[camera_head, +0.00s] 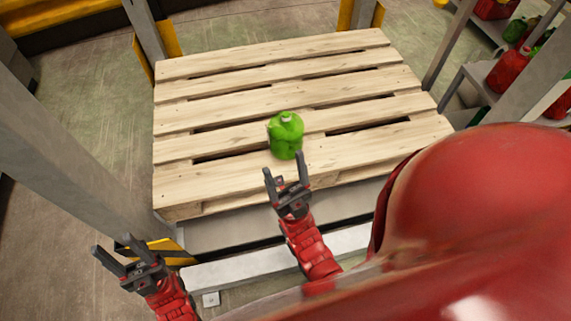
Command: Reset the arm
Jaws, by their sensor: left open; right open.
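My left gripper (112,249) is open and empty at the lower left, in front of the pallet's near left corner. My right gripper (283,174) is open and empty near the middle, over the near edge of the wooden pallet (215,187). Its fingers point toward a green jug (286,137) that stands on the pallet just beyond them. There seems to be a small gap between the fingertips and the jug, but contact is hard to judge. A large red part of my own body hides the lower right.
Grey posts (85,140) with yellow guards stand left of the pallet and behind it. Shelves with red jugs (509,71) and green items are at the upper right. A grey beam (240,233) runs below the pallet's near edge. Most of the pallet top is bare.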

